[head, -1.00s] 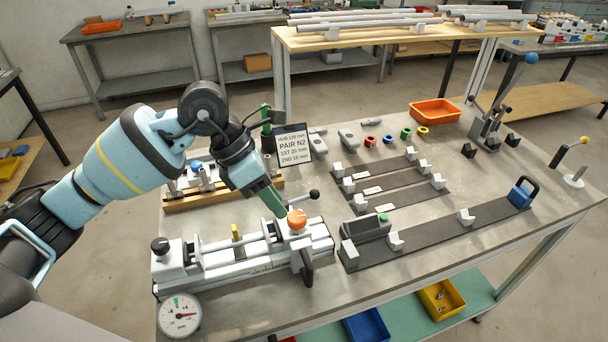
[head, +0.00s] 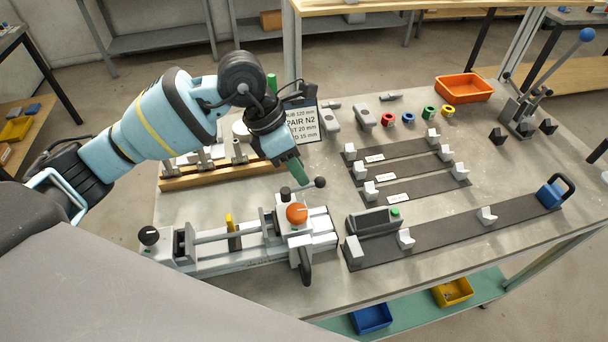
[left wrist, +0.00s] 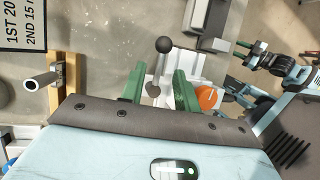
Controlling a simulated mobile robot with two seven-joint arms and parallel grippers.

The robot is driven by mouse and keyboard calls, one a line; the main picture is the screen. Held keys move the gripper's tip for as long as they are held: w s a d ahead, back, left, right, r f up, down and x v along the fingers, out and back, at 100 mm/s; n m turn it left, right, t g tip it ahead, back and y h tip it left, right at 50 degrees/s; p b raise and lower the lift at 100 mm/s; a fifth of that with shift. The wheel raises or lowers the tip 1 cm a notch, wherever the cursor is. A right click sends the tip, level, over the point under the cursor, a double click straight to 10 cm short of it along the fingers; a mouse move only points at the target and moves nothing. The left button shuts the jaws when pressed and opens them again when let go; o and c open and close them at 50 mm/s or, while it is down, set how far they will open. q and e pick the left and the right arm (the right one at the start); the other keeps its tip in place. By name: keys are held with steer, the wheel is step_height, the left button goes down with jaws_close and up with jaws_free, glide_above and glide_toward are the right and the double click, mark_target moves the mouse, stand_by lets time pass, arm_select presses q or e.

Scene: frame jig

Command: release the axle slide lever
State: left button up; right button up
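The lever with a black ball end (head: 320,182) sticks out behind the axle slide, beside the orange knob (head: 296,213) on the white jig (head: 215,255). My left gripper (head: 300,176) is by the lever, a little behind the orange knob. In the left wrist view its green fingers (left wrist: 159,88) are apart, with the lever (left wrist: 163,45) showing in the gap between them; I cannot tell whether either finger touches it. The orange knob (left wrist: 208,98) is just right of the right finger. My right gripper (left wrist: 241,50) shows small in the left wrist view, its green fingers apart and empty.
A sign (head: 301,124) stands behind my left gripper. A wooden rack with posts (head: 220,174) lies left of it. Dark rails with white blocks (head: 440,230) lie to the right, with an orange tray (head: 464,88) farther back. A black handle (head: 305,266) hangs at the jig's front.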

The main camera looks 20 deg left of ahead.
mark_target(303, 189)
arm_select(q)
steer(key=shift+x, duration=1.65)
jaws_close()
